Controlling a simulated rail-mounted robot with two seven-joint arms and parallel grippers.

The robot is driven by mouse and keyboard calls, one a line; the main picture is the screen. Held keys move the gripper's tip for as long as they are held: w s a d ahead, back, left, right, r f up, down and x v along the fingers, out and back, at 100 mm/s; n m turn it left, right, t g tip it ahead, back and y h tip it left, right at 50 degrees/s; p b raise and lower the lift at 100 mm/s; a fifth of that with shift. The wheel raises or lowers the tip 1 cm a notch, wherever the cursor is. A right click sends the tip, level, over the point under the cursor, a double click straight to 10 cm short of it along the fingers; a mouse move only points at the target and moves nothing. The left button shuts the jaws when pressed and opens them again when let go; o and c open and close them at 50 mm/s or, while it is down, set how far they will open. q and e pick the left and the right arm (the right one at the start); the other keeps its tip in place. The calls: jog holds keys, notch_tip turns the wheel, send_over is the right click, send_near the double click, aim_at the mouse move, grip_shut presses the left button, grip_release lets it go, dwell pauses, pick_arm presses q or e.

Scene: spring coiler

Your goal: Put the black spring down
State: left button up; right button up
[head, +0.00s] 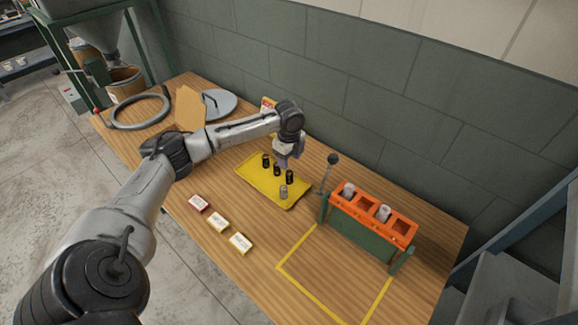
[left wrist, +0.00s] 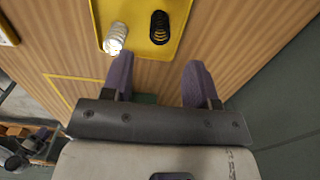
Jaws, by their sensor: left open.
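Three black springs (head: 266,160) (head: 277,170) (head: 289,177) stand on the yellow tray (head: 254,182), with a silver spring (head: 283,192) near its front corner. My left gripper (head: 284,161) is over the tray's back edge, close to the black springs. In the left wrist view its two purple fingers (left wrist: 160,80) are apart with nothing between them. A black spring (left wrist: 159,27) and the silver spring (left wrist: 116,38) show on the tray beyond the fingertips, apart from them. My right gripper is out of view.
An orange-topped rack (head: 373,213) on a green base holds two pale cylinders; a black-knobbed lever (head: 333,159) rises beside it. Red and yellow boxes (head: 217,222) lie in front of the tray. A yellow-taped square (head: 335,285) on the table is mostly clear.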

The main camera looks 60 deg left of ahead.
aim_at(289, 173)
pick_arm(q)
notch_tip(289, 173, up, 5)
jog(key=shift+r, duration=0.15)
dwell(0.8)
